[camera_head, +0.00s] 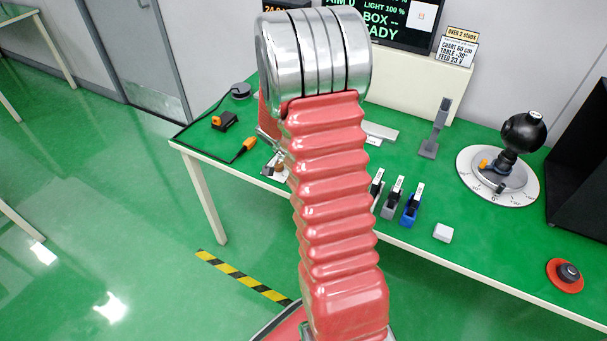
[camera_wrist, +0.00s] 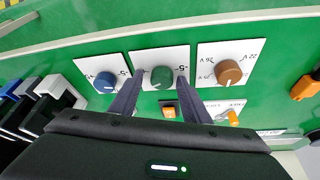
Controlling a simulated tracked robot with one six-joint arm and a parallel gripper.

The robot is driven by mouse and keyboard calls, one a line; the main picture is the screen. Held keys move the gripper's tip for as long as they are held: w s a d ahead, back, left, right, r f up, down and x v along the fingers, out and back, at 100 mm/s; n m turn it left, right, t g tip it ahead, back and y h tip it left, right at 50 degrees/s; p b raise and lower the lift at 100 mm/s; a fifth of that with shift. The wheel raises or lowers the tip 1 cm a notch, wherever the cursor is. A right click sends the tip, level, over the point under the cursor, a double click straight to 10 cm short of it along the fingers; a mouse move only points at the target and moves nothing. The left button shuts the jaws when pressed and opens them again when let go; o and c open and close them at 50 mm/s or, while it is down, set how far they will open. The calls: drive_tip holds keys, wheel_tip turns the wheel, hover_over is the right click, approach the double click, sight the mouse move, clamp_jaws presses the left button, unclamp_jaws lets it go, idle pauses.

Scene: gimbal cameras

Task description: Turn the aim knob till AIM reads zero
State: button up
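Three knobs on white plates show in the wrist view: a blue knob (camera_wrist: 106,82), a green knob (camera_wrist: 161,73) and a brown knob (camera_wrist: 228,71). The brown one's plate bears volt marks. I cannot read which knob is labelled AIM. My gripper (camera_wrist: 160,80) has its two dark fingers on either side of the green knob, apart, with a small gap visible at each side. In the head view my arm hides the gripper and the knobs. The screen (camera_head: 388,22) shows an AIM line cut by the top edge, seemingly 0.
An orange switch (camera_wrist: 168,109) and an orange-tipped lever (camera_wrist: 233,117) sit below the knobs. Coloured clamp-like blocks (camera_head: 393,199) stand on the green table (camera_head: 340,185). A black ball camera (camera_head: 523,132) stands on a round dial (camera_head: 522,186) at right.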

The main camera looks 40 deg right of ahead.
drive_tip(key=shift+r, duration=0.15)
drive_tip(key=shift+w+a+r, duration=0.1)
drive_tip(key=shift+a+r, duration=0.15)
drive_tip(key=shift+r, duration=0.25)
drive_tip(key=v, duration=1.2)
drive_tip(key=shift+a+r, duration=0.2)
